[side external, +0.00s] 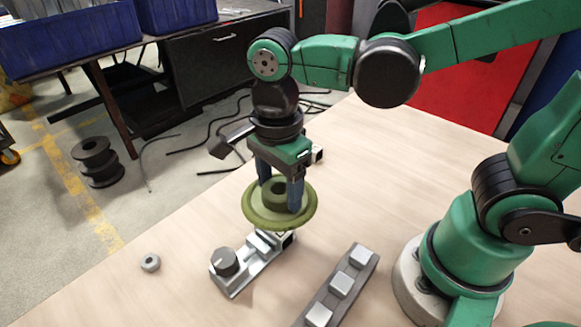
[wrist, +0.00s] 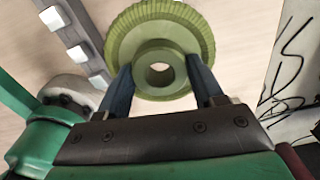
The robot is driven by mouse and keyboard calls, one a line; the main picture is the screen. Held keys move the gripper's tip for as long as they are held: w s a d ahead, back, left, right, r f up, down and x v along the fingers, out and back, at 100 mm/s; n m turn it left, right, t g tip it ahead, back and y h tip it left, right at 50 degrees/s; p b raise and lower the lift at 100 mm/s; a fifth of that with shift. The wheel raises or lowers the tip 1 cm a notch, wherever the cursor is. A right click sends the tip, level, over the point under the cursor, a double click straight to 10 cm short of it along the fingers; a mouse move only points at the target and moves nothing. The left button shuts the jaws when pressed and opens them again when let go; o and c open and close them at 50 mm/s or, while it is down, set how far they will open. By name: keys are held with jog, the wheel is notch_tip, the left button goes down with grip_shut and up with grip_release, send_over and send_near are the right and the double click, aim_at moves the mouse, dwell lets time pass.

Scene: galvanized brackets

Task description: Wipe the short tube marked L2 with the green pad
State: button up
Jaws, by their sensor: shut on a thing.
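The green pad (side external: 253,212) is a round olive disc with a raised hub and a central hole; it also shows in the wrist view (wrist: 190,35). My gripper (side external: 280,192) is shut on the pad's hub, one blue finger on each side. The pad hangs roughly level over the far end of a galvanized bracket (side external: 238,284), which carries a dark round knob (side external: 225,262) and pale metal blocks. The pad hides part of this bracket; I cannot tell whether they touch. No L2 mark is readable, so I cannot tell which part is the short tube L2.
A second metal bar (side external: 341,286) with several raised pale blocks (side external: 341,284) lies to the right, before my base. A hex nut (side external: 150,263) lies at the left of the pale table (side external: 190,230). A small metal end (side external: 318,154) shows behind my gripper. The table's left side is mostly clear.

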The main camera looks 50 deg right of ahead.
jog(key=shift+f, duration=3.1)
jog(key=shift+w+f, duration=0.15)
jog(key=shift+f, duration=0.15)
jog(key=shift+c, duration=0.6)
jog(key=shift+w+f, duration=0.15)
jog(key=shift+w, duration=2.55)
jog(key=shift+s, duration=2.95)
jog(key=shift+r, duration=4.05)
jog(key=shift+w, duration=0.1)
